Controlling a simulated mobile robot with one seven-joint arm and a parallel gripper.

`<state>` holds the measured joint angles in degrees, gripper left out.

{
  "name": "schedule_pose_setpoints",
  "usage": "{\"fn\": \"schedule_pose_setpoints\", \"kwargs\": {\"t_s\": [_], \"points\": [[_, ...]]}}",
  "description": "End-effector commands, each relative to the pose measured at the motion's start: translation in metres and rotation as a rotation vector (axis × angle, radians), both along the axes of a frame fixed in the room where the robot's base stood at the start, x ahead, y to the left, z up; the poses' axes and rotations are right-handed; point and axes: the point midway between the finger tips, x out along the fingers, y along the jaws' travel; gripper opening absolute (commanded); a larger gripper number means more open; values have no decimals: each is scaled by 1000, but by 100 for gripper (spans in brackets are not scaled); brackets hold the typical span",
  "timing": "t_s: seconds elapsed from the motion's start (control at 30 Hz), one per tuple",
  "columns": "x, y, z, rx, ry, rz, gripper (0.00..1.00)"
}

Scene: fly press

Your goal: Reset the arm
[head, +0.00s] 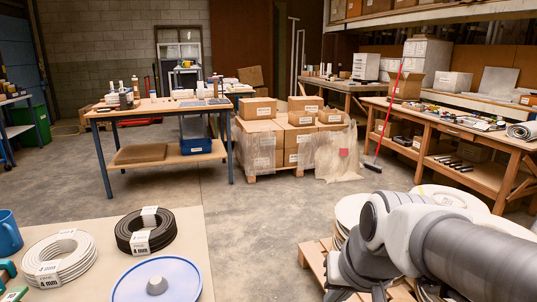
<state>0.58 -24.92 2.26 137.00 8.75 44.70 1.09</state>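My arm (455,255) shows at the lower right of the head view, with white and dark grey links. It reaches in from the right edge, bends at a rounded joint and runs down out of the bottom of the picture. My gripper is not in view, so I cannot see whether it holds anything. No fly press shows in this view.
A near table (105,225) at lower left holds a white cable coil (60,258), a black coil (146,231), a blue-rimmed round lid (157,282) and a blue mug (9,235). White reels (450,196) stand behind my arm. The middle floor (245,220) is clear.

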Motion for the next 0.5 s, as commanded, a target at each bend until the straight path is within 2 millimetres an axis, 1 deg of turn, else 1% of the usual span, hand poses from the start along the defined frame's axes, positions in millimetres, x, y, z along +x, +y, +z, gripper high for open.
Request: {"fn": "schedule_pose_setpoints", "kwargs": {"t_s": [0.03, 0.1, 0.37, 0.4, 0.5], "points": [[-12, -5, 7, -20, -22, 9, 0], [-27, -12, 13, -48, -41, 19, 0], [-73, -34, 23, -140, -97, 44, 0], [-71, -33, 42, -137, -91, 44, 0], [-70, -33, 63, -137, -88, 44, 0]]}}
